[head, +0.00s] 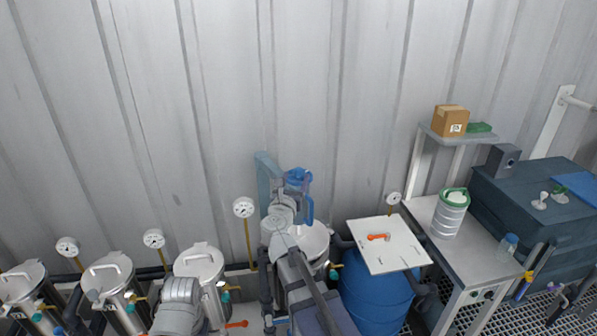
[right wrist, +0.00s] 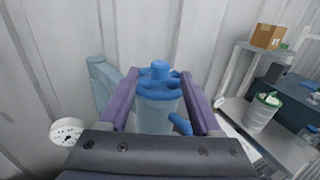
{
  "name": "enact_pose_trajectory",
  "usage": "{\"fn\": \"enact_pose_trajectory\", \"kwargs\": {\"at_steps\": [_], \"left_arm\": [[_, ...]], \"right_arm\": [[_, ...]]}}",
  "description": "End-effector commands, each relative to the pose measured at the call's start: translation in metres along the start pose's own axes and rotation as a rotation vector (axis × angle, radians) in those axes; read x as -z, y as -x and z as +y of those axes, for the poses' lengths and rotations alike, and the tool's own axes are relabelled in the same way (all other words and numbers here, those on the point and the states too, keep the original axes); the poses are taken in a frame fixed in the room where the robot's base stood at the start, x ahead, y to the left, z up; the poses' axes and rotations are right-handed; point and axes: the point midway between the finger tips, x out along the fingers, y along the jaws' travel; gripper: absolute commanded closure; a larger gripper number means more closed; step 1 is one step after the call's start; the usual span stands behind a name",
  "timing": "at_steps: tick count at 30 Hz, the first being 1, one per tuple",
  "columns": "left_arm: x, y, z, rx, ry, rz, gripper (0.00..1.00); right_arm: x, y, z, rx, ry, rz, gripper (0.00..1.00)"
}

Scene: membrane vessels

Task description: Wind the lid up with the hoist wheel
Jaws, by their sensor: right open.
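The blue hoist wheel (head: 297,181) is on a pale blue-grey post (head: 265,172) by the wall. Its blue handle (head: 309,211) hangs at the lower right. In the right wrist view the hoist wheel (right wrist: 158,88) lies between the purple fingers of my right gripper (right wrist: 160,76), which is open. I cannot tell whether either finger touches it. In the head view my right wrist (head: 278,217) hides part of the hoist. A steel vessel's lid (head: 315,240) shows below the wheel, partly behind my right arm.
Several steel vessels (head: 200,262) and pressure gauges (head: 244,207) stand at left. A blue drum (head: 372,290) with a white board (head: 385,255) on top is at right. Beyond it are a bench (head: 480,262) with a white container (head: 450,214), and a shelf (head: 456,137) with a cardboard box (head: 450,121).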

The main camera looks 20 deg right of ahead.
Motion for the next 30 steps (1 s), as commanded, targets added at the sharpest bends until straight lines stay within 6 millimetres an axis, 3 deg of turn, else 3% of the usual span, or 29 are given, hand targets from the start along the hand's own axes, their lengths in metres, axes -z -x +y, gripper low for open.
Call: {"fn": "enact_pose_trajectory", "kwargs": {"at_steps": [3, 9, 18, 30], "left_arm": [[0.000, 0.000, 0.000, 0.000, 0.000, 0.000, 0.50], [0.000, 0.000, 0.000, 0.000, 0.000, 0.000, 0.50], [0.000, 0.000, 0.000, 0.000, 0.000, 0.000, 0.50], [0.000, 0.000, 0.000, 0.000, 0.000, 0.000, 0.50]], "right_arm": [[0.000, -0.022, 0.001, 0.002, 0.000, 0.000, 0.34], [0.000, -0.048, 0.001, 0.001, 0.000, 0.000, 0.34], [0.000, -0.051, 0.000, -0.001, 0.000, 0.000, 0.34], [0.000, -0.051, 0.000, -0.001, 0.000, 0.000, 0.78]]}}
